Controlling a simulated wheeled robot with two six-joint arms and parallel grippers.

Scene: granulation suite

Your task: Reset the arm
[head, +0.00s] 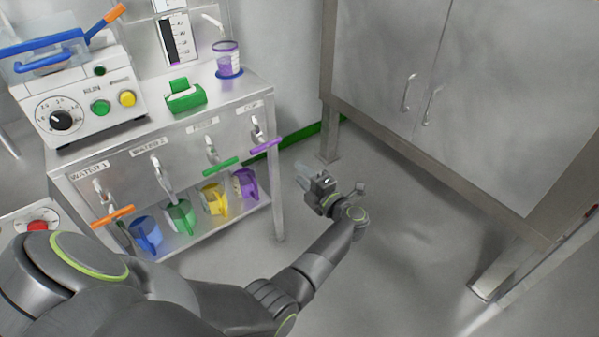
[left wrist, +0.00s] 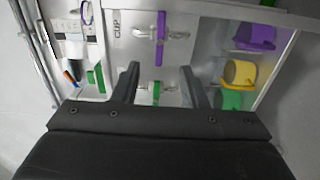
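My left arm reaches in from the lower left in the head view. Its gripper (head: 311,176) is in the air to the right of the steel dispensing bench (head: 262,97), over the floor. In the left wrist view, the two dark fingers of the left gripper (left wrist: 160,80) stand well apart with nothing between them. Behind them is the bench front, with a purple tap handle (left wrist: 160,38) and a green one. The fingers look apart from the taps. My right gripper is not in view.
Blue, green, yellow and purple (head: 245,183) jugs stand on the bench's lower shelf. A steel cabinet (head: 470,80) stands at right. The floor between (head: 400,250) is clear.

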